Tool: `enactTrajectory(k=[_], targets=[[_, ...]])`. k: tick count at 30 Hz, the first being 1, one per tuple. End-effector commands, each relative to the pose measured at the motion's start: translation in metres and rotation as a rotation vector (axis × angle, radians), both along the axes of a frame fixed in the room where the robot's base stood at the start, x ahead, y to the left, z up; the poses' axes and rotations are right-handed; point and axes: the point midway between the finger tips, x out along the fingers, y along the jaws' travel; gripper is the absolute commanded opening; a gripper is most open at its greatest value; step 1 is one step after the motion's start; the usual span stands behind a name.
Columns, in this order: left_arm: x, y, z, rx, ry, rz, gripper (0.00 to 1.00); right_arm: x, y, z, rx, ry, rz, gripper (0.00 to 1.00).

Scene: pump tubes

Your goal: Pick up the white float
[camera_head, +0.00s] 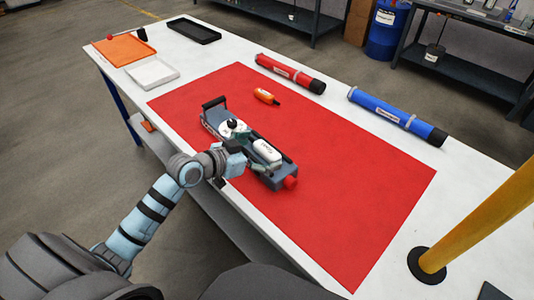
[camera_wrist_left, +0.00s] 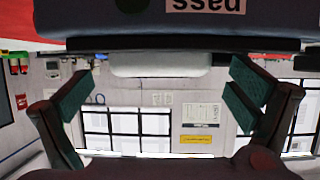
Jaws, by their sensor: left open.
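The white float (camera_head: 267,151) is a rounded white block with dark print. It lies on top of a grey pump device (camera_head: 213,114) with a red knob at its near end. My left gripper (camera_head: 247,157) is at the left side of the device, close beside the float. In the left wrist view, its two green-padded fingers (camera_wrist_left: 160,95) are spread wide and nothing is between the pads. The float (camera_wrist_left: 155,64) shows there as a pale band beyond the fingertips, under the upside-down edge of the device. Whether anything touches is unclear. My right gripper is out of view.
The device sits on a red mat (camera_head: 370,200) on a white table. An orange bottle (camera_head: 265,96), a red tube (camera_head: 290,73) and a blue tube (camera_head: 396,116) lie beyond it. Trays stand at the far left. A yellow post (camera_head: 480,225) rises at the right.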

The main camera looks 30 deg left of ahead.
Motion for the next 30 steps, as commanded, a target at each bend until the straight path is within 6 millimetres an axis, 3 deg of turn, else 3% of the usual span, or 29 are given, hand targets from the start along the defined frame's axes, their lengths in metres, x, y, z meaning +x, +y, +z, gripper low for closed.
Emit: enactTrajectory(k=[1, 9, 12, 19, 23, 26, 30], targets=[[0.000, 0.000, 0.000, 0.000, 0.000, 0.000, 1.00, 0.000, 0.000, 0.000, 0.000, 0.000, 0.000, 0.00], [0.000, 0.000, 0.000, 0.000, 0.000, 0.001, 0.57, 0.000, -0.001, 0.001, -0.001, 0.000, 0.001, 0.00], [0.000, 0.000, 0.000, 0.000, 0.000, 0.001, 0.46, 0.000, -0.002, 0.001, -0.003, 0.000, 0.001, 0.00], [0.000, 0.001, 0.003, -0.001, 0.001, 0.002, 0.46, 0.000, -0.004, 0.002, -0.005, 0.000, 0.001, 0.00], [0.000, 0.000, 0.019, -0.001, -0.003, 0.000, 0.46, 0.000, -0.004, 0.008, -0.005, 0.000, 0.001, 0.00], [0.000, 0.000, 0.043, 0.001, -0.005, 0.000, 0.46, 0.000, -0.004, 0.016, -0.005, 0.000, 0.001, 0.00], [0.000, 0.001, 0.095, 0.003, -0.007, 0.000, 0.46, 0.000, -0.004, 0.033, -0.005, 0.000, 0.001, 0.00]])
